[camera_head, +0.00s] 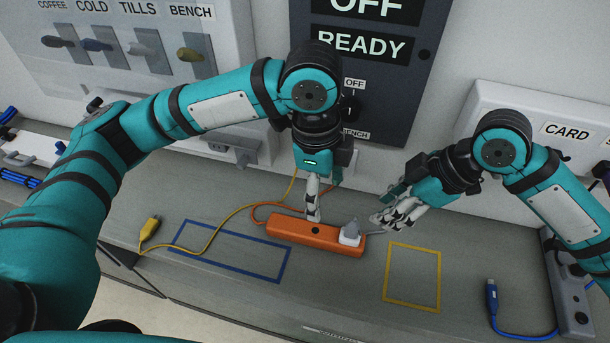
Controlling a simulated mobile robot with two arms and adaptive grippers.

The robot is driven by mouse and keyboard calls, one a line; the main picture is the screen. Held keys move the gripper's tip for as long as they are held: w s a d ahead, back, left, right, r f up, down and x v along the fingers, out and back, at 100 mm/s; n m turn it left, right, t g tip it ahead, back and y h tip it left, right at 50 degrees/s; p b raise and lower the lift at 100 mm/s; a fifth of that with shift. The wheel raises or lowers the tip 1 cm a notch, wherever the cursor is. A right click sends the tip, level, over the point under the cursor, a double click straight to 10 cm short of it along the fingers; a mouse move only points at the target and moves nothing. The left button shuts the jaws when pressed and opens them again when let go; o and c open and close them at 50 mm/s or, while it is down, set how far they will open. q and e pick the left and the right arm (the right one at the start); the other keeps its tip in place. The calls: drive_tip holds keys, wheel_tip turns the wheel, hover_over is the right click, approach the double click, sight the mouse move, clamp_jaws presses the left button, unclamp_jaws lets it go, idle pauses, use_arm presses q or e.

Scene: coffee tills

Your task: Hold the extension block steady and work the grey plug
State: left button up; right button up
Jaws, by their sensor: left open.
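The orange extension block (285,228) lies on the grey counter, its orange cord running off behind it. The grey plug (351,227) stands upright at the block's right end, above a white square piece (349,240). My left gripper (314,218) points straight down at the middle of the block. It is open, with its fingertips at the block's top; whether they touch it I cannot tell. My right gripper (379,222) reaches in from the right, its fingertips just right of the grey plug and apart from it. Its finger gap is unclear.
A yellow plug (150,228) on a yellow cord lies at left. A blue taped outline (233,262) lies in front of the block, a yellow one (412,300) to its right. A blue plug (491,290) and a grey power strip (566,285) are at far right.

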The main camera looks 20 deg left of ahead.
sight(305, 228)
use_arm(q)
drive_tip(key=shift+n+y, duration=0.5)
drive_tip(key=shift+y, duration=0.1)
drive_tip(key=a+f, duration=0.1)
drive_tip(key=f, duration=0.5)
drive_tip(key=w+a+f, duration=0.1)
drive_tip(key=f, duration=0.5)
drive_tip(key=w+a+f, duration=0.1)
drive_tip(key=f, duration=0.5)
drive_tip(key=shift+a+f, duration=0.1)
drive_tip(key=shift+a, duration=0.25)
clamp_jaws()
use_arm(e)
drive_tip(key=shift+o, duration=0.4)
